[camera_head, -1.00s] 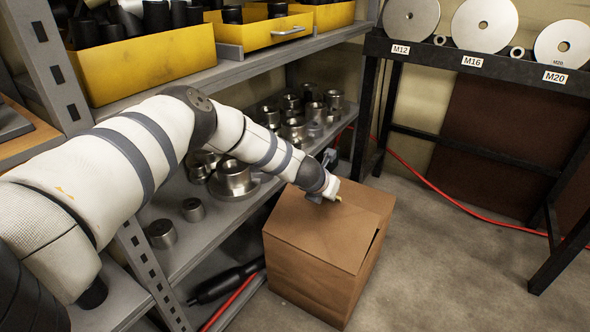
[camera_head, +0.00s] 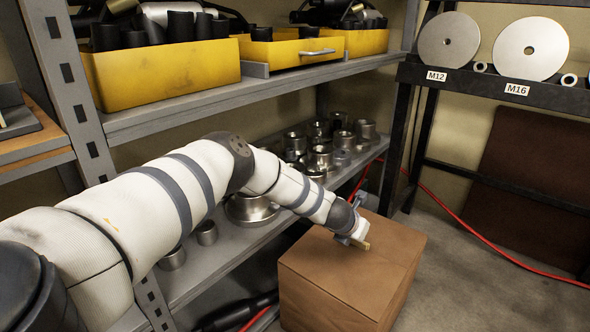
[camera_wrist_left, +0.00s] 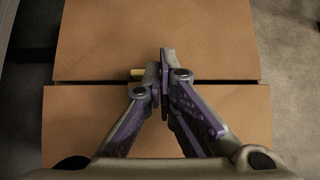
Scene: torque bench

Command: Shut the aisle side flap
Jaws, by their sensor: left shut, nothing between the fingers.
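A brown cardboard box (camera_head: 335,291) stands on the floor beside the shelf. Its top looks almost flat in the head view. In the wrist view two flaps, a far flap (camera_wrist_left: 120,35) and a near flap (camera_wrist_left: 75,125), lie with a narrow dark gap between them. I cannot tell which one is the aisle side flap. My left gripper (camera_head: 364,244) is shut and empty over the box top. Its fingertips (camera_wrist_left: 160,68) show across the gap in the wrist view; whether they touch the cardboard is unclear. My right gripper is not in view.
A grey shelf (camera_head: 280,83) with yellow bins (camera_head: 165,76) and metal parts is at the left and behind my arm. A dark rack (camera_head: 465,85) with discs stands at the right. A red hose (camera_head: 480,240) crosses the floor; floor right of the box is clear.

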